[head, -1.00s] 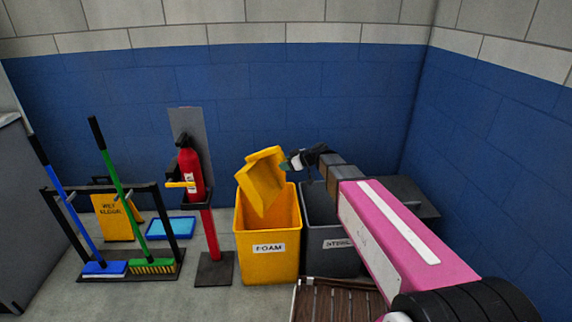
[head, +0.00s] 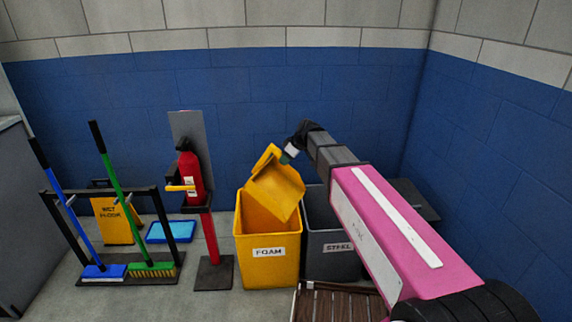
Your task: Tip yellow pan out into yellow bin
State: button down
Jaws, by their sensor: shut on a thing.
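The yellow pan (head: 274,192) is held tilted over the mouth of the yellow bin (head: 267,271), which carries a FOAM label. The pan's lower part overlaps the bin's opening in the picture; I cannot tell if they touch. My gripper (head: 289,154) is at the pan's upper right edge, shut on it, with my arm reaching in from the right. The inside of the bin is mostly hidden by the pan. I cannot see whether anything is in the pan.
A grey bin (head: 332,262) labelled STEEL stands right beside the yellow bin. A red fire extinguisher (head: 190,172) on a stand is to the left. A rack with a blue broom and a green broom (head: 150,268) stands further left. A brown slatted thing (head: 335,304) is in front.

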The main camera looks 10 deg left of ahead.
jog(key=r+h, duration=0.2)
jog(key=r+g+h, duration=0.1)
jog(key=r+h, duration=0.1)
jog(key=h, duration=0.1)
jog(key=shift+w+a+r, duration=0.1)
jog(key=shift+a+r, duration=0.1)
jog(key=shift+d+r+g+h, duration=0.15)
jog(key=shift+r+g+h, duration=0.25)
jog(key=shift+r+h, duration=0.15)
jog(key=shift+d, duration=0.15)
